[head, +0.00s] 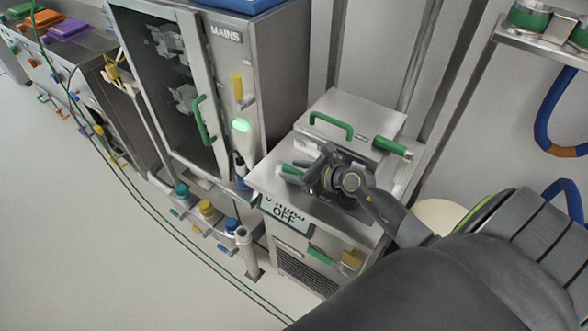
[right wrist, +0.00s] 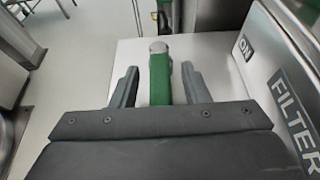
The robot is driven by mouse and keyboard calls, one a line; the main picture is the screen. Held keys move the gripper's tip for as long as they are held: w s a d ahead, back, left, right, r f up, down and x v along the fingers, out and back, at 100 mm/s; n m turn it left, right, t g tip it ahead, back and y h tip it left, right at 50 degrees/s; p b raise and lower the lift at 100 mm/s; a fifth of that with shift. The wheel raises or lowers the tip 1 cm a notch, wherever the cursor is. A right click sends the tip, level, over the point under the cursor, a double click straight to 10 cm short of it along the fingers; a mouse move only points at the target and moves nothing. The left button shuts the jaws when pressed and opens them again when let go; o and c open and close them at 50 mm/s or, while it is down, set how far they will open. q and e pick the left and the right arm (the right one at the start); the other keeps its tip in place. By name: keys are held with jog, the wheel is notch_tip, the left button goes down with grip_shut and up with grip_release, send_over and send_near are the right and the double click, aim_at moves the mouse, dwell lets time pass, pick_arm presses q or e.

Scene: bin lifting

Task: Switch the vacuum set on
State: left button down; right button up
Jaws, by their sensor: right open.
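The vacuum set (head: 262,182) is a steel cabinet with a sloped lid and a display (head: 285,213) whose visible word is OFF; part of its text is hard to read. My right gripper (head: 308,177) is over its top. A green-gripped lever (head: 291,171) shows just beyond the fingers. In the right wrist view, the green lever (right wrist: 160,82) stands between the two spread fingers of my open right gripper (right wrist: 159,72), with gaps visible on both sides. An ON label (right wrist: 246,47) is on the steel face to the right. My left gripper is not in view.
The lid has a green handle (head: 331,124), and a green-gripped bar (head: 391,147) sticks out beside it. A MAINS cabinet (head: 271,75) with a glass door stands left. A short steel post (head: 247,252) stands in front. The floor at left is mostly clear, crossed by hoses.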

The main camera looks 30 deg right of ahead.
jog(key=shift+w+a+f, duration=0.1)
jog(key=shift+w+f, duration=0.05)
jog(key=shift+w, duration=0.1)
jog(key=shift+c, duration=0.4)
grip_shut()
jog(key=n+y+b, duration=0.1)
jog(key=b, duration=0.4)
jog(key=d+n+g+y+b, duration=0.1)
jog(key=b, duration=0.1)
jog(key=shift+w+f+n+y+b, duration=0.2)
jog(key=shift+w+n+y+b, duration=0.1)
jog(key=shift+b, duration=0.1)
jog(key=shift+r+g+y+b, duration=0.1)
jog(key=shift+g+y+b, duration=0.2)
jog(key=shift+b, duration=0.2)
jog(key=shift+r+n, duration=0.15)
jog(key=shift+n, duration=0.15)
jog(key=shift+o, duration=0.4)
grip_release()
